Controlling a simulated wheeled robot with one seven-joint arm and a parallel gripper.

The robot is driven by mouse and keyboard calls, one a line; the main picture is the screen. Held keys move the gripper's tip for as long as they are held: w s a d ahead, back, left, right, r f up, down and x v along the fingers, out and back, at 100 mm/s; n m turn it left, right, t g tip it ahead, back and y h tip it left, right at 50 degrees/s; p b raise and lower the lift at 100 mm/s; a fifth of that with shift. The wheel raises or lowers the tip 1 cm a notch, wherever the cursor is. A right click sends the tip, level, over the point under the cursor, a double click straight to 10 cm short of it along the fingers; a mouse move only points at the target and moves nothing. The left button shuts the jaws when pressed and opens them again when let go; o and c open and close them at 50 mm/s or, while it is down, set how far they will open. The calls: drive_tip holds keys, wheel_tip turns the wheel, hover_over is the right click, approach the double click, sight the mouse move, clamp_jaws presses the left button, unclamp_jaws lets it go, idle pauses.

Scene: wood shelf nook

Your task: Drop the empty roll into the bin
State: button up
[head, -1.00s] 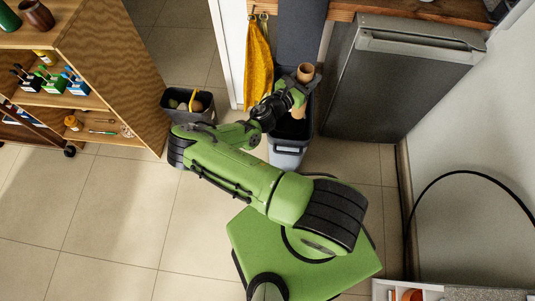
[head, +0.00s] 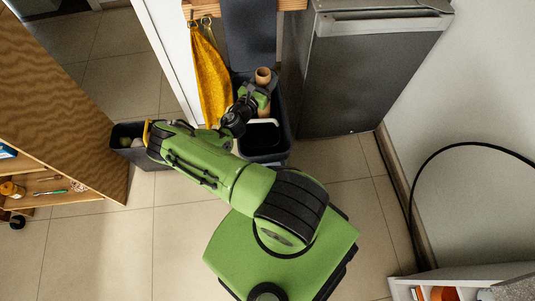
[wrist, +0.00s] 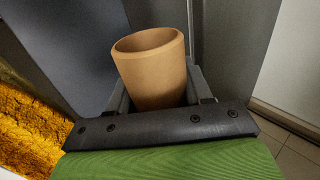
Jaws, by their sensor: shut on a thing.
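The empty roll (head: 263,76) is a brown cardboard tube held upright in my gripper (head: 257,92). In the wrist view the roll (wrist: 152,66) stands between the jaws with its open top end showing, and my gripper (wrist: 157,100) is shut on it. The bin (head: 278,156) is a dark, tall container with an open top. The roll and gripper are over the back part of its opening, above the rim.
A yellow towel (head: 209,77) hangs just left of the bin. A grey fridge (head: 368,70) stands close on the right. A smaller dark container (head: 127,144) with items in it is at the left, near a wooden shelf unit (head: 60,105). Tiled floor is open in front.

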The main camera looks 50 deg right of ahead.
drive_tip(key=shift+f, duration=0.45)
drive_tip(key=shift+r, duration=0.1)
drive_tip(key=o, duration=0.9)
drive_tip(key=p+v, duration=0.3)
drive_tip(key=v, duration=1.2)
drive_tip(key=shift+s+a+r, duration=0.1)
drive_tip(key=shift+s+a, duration=0.1)
drive_tip(key=shift+a, duration=0.15)
